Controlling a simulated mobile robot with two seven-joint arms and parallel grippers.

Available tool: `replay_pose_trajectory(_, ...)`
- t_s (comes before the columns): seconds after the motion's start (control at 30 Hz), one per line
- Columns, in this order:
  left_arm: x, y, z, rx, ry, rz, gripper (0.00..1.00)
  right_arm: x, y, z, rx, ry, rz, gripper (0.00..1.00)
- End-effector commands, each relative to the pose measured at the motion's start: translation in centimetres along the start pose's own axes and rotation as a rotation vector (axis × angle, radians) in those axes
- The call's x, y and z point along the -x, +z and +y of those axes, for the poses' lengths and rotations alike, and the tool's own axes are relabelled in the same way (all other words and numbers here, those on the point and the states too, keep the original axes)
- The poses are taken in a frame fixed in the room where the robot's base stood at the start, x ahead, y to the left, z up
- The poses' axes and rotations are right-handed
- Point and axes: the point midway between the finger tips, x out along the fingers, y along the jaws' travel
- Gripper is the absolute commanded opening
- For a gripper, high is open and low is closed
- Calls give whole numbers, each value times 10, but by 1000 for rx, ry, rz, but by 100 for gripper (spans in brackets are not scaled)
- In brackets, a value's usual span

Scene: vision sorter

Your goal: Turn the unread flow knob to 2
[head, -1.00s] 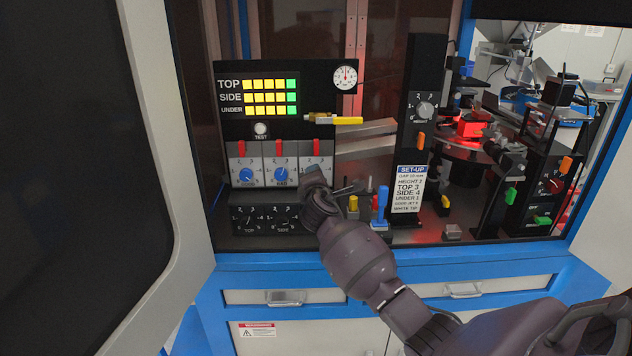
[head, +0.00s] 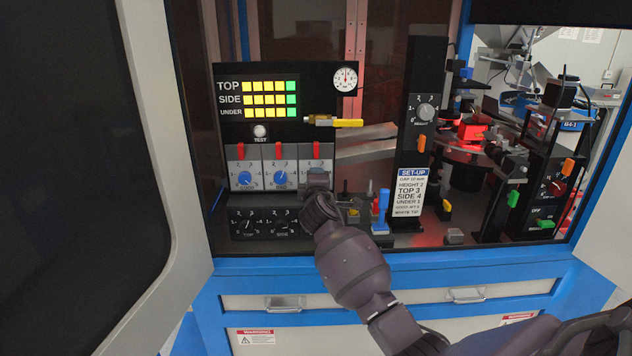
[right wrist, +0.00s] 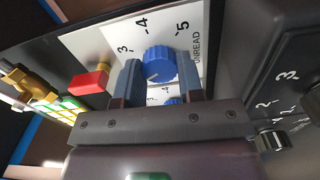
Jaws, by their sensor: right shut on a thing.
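The unread flow knob (right wrist: 160,65) is a round blue knob on a white dial plate marked UNREAD; 3, 4 and 5 show around it in the right wrist view. My right gripper (right wrist: 160,78) has one finger on each side of it and is shut on it. Where its pointer stands I cannot tell. In the head view my right gripper (head: 318,180) is at the third, rightmost dial plate (head: 319,164) and hides this knob. My left gripper is not in view.
Two other blue knobs (head: 244,178) (head: 280,177) sit to the left, with red tabs above. Black TOP and SIDE dials (head: 264,225) are below. A yellow-handled valve (head: 347,123) juts out above right. A set-up card (head: 410,193) reads TOP 3, SIDE 4, UNDER 1.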

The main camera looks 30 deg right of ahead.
Motion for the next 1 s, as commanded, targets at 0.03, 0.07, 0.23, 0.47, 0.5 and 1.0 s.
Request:
replay_pose_trajectory(0.03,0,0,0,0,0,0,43,0,0,-1,0,-3,-1,11)
replay_pose_trajectory(0.07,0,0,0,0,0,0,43,0,0,-1,0,-3,-1,11)
replay_pose_trajectory(0.23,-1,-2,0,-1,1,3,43,0,0,-1,1,-3,0,11)
replay_pose_trajectory(0.47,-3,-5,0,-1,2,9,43,0,0,-1,2,-1,0,60)
replay_pose_trajectory(0.5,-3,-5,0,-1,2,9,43,0,0,-1,2,-1,0,60)
replay_pose_trajectory(1.0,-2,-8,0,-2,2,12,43,31,0,-1,1,-1,1,60)
